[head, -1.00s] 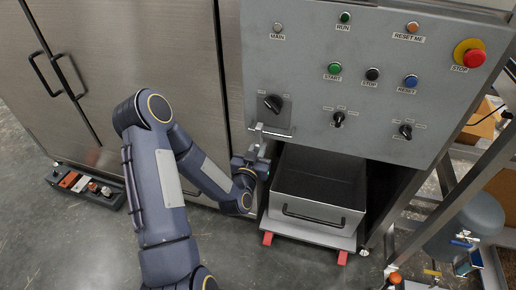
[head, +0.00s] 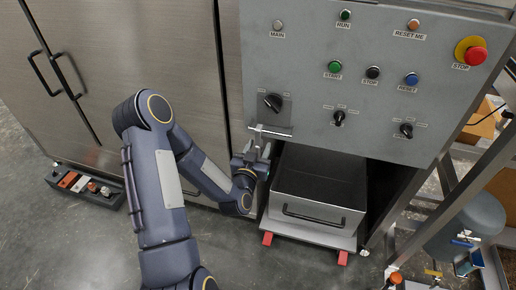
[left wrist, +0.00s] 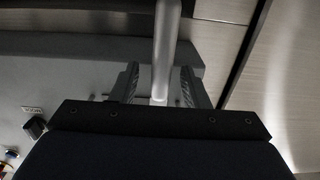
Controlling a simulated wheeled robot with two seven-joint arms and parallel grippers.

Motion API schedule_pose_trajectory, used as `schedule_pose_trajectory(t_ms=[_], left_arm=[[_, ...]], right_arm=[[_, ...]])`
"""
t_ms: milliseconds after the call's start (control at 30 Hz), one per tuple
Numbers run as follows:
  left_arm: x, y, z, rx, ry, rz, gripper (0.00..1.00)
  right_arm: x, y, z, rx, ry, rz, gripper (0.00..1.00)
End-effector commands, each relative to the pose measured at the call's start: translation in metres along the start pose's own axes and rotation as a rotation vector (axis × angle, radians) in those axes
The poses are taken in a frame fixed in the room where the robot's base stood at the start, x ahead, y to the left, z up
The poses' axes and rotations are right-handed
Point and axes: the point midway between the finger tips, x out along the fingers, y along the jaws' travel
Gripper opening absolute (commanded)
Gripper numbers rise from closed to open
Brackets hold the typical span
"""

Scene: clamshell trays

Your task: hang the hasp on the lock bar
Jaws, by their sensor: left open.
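The lock bar (head: 280,134) is a thin pale rod on a small plate below the dark rotary switch (head: 273,102). A small grey metal piece (head: 257,133), seemingly the hasp, is upright at the left part of the bar, just above my left gripper (head: 258,152). Whether it hangs on the bar is too small to tell. In the left wrist view, the fingers of my left gripper (left wrist: 160,88) are open either side of a pale grey rod (left wrist: 166,45), with gaps beside it. I cannot tell if this rod is the hasp or the bar. My right gripper is out of view.
The grey control panel (head: 310,75) carries several knobs and buttons, with a red stop button (head: 475,56) at the right. An open metal bin (head: 318,208) stands below. Steel cabinet doors (head: 150,60) are left. A tray of small parts (head: 85,188) lies on the floor.

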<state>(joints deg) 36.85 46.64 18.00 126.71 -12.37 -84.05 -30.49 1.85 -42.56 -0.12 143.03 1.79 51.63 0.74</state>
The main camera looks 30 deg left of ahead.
Motion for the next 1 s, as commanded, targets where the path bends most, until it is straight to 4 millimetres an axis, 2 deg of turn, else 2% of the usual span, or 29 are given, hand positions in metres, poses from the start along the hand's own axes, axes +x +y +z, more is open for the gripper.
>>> schedule_pose_trajectory(t_ms=[167, 400, 533, 833, 1000], left_arm=[[-0.015, 0.000, 0.002, 0.000, -0.002, 0.001, 0.41], [-0.056, 0.000, 0.002, 0.000, -0.001, 0.001, 0.41], [-0.071, 0.000, 0.002, 0.000, -0.001, 0.001, 0.41], [-0.077, 0.001, -0.003, 0.002, -0.003, 0.007, 0.41], [-0.070, 0.014, -0.022, 0.025, -0.084, 0.090, 0.41]], right_arm=[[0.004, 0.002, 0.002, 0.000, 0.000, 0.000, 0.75], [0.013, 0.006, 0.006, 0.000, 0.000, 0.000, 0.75], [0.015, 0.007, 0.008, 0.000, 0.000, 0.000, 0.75], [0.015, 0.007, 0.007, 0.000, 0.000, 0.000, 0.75], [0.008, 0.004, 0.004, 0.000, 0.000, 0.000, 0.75]])
